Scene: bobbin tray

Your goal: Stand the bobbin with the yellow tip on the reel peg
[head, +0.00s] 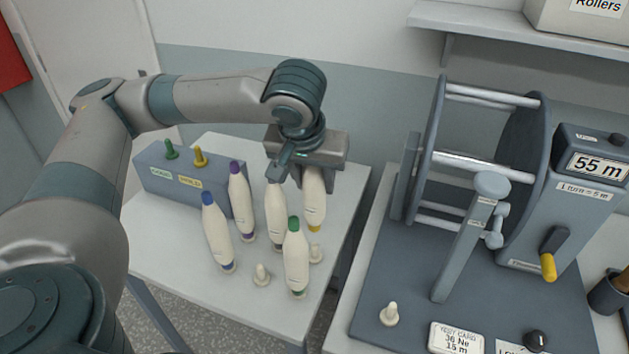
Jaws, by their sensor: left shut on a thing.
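My left gripper (306,170) is shut on the top of a white bobbin (314,205) with a yellow lower end. The jaws hide its tip. It hangs nearly upright, its lower end seeming just above a bare peg (316,254) on the white table. The reel peg (389,314), a small cream peg, stands empty on the grey reel base to the right. My right gripper is not in view.
Bobbins with blue (218,235), purple (241,205) and green (296,260) tips stand close by. Another bobbin (276,217) has its top hidden by my gripper. A bare peg (262,275) is in front. The reel's post (468,240) rises behind the reel peg. A gap separates the tables.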

